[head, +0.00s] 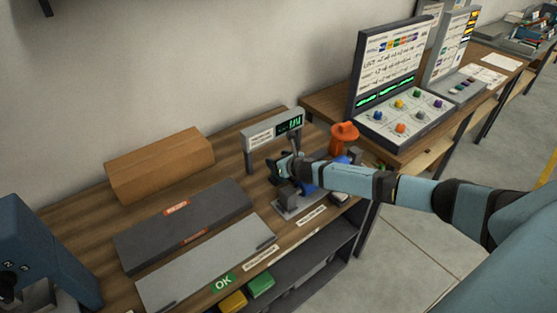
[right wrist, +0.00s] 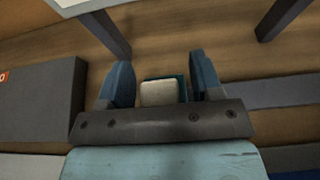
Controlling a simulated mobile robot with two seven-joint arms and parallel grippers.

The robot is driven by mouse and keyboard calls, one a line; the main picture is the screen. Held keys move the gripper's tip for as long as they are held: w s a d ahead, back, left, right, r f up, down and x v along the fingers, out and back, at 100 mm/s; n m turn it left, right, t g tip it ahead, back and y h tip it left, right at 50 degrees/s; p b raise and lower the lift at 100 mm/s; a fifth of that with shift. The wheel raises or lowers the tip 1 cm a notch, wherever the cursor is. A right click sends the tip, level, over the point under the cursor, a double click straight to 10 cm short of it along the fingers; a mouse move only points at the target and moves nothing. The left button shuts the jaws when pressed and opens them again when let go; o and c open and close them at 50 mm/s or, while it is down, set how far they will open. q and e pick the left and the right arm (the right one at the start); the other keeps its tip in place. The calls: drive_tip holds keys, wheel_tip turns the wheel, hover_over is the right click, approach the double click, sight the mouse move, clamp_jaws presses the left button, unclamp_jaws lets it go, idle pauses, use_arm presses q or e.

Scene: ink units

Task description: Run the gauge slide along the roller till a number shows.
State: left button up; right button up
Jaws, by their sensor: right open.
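My right gripper (head: 280,172) reaches in from the right over the bench, just in front of the display stand (head: 262,138). In the right wrist view its two blue-grey fingers (right wrist: 163,82) are apart. A cream block with a teal edge (right wrist: 160,93) shows between them, with gaps at both sides; it may be the gauge slide. Below the gripper in the head view is a grey fixture (head: 298,207) with blue parts, mostly hidden by my arm, so I cannot make out the roller. The display (head: 290,124) shows green characters too small to read. My left gripper is out of view.
A cardboard box (head: 160,165), a dark slab (head: 185,225) and a light grey plate (head: 210,262) lie left of the gripper. An orange part (head: 344,134) stands close behind my arm. A button console (head: 402,112) is at right, a blue machine (head: 40,250) at far left.

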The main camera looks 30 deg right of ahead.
clamp_jaws()
drive_tip(key=d+b, duration=0.1)
drive_tip(key=d, duration=0.4)
drive_tip(key=d+b, duration=0.1)
drive_tip(key=d, duration=0.4)
drive_tip(key=w+d+b, duration=0.1)
drive_tip(key=d, duration=0.4)
drive_tip(key=shift+d+f+b, duration=0.1)
drive_tip(key=shift+b, duration=0.2)
drive_tip(key=shift+w+d, duration=0.1)
drive_tip(key=shift+d, duration=0.5)
unclamp_jaws()
